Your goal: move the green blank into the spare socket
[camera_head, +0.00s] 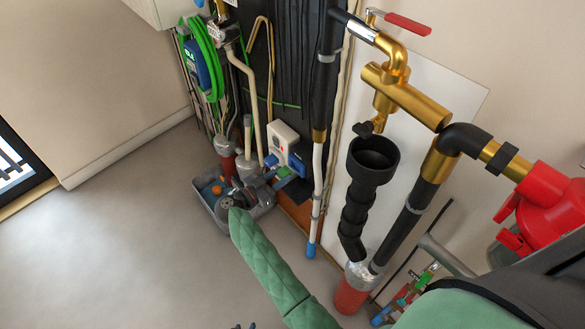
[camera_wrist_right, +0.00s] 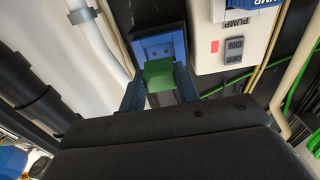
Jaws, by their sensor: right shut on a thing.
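The green blank (camera_wrist_right: 159,76) is between the fingers of my right gripper (camera_wrist_right: 160,92) in the right wrist view. It lies right in front of a blue socket housing (camera_wrist_right: 158,46); I cannot tell whether it touches or enters it. In the head view the green blank (camera_head: 284,172) shows small at the lower side of the blue housing (camera_head: 297,162), with my right gripper (camera_head: 277,178) shut around it. Only small dark tips of what looks like my left gripper (camera_head: 244,326) show at the bottom edge, far from the sockets; its opening is unclear.
A grey tray (camera_head: 262,209) with fittings stands below my right wrist. A white pipe (camera_head: 317,180) runs just right of the housing, with a black funnel (camera_head: 372,160) further right. The floor at left is clear.

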